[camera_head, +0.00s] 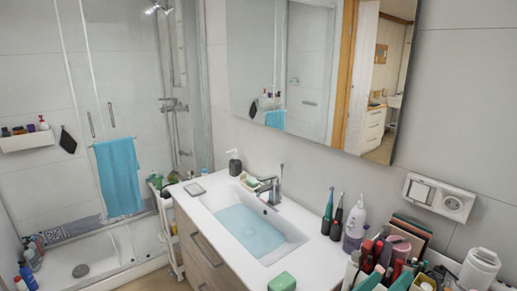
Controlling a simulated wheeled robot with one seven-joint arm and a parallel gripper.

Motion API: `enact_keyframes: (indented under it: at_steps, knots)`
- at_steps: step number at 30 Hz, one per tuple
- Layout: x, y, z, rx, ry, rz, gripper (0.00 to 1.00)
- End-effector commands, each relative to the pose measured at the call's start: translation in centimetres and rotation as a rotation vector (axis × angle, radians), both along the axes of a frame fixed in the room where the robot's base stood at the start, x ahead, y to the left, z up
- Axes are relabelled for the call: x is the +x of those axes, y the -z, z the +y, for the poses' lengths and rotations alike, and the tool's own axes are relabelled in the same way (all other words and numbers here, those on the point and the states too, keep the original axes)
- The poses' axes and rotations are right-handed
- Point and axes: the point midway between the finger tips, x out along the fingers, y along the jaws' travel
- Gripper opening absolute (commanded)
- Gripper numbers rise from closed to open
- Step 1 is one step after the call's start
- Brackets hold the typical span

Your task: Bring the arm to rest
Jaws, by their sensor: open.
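Neither my arm nor my gripper shows in the head view. A group of cosmetics (390,265), with red, dark, pink and white items packed closely together, fills the bottom right corner. The lower part of whatever holds them is cut off by the picture's edge.
A white washbasin (228,220) with bluish water sits in the counter, with a tap (272,189) behind it. A green soap bar (282,282) lies at the counter's front. Electric toothbrushes (328,212) stand at right. A narrow shelf cart stands left of the cabinet, before the shower.

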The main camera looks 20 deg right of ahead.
Motion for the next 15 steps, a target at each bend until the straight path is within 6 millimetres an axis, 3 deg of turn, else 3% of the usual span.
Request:
enact_keyframes:
  at_steps: [9, 15]
  knots:
    - [3.5, 5.7, 6.6, -0.113, -0.336, 0.075, 0.61]
    - [3.8, 10.9, 11.6, -0.101, -0.552, 0.107, 0.61]
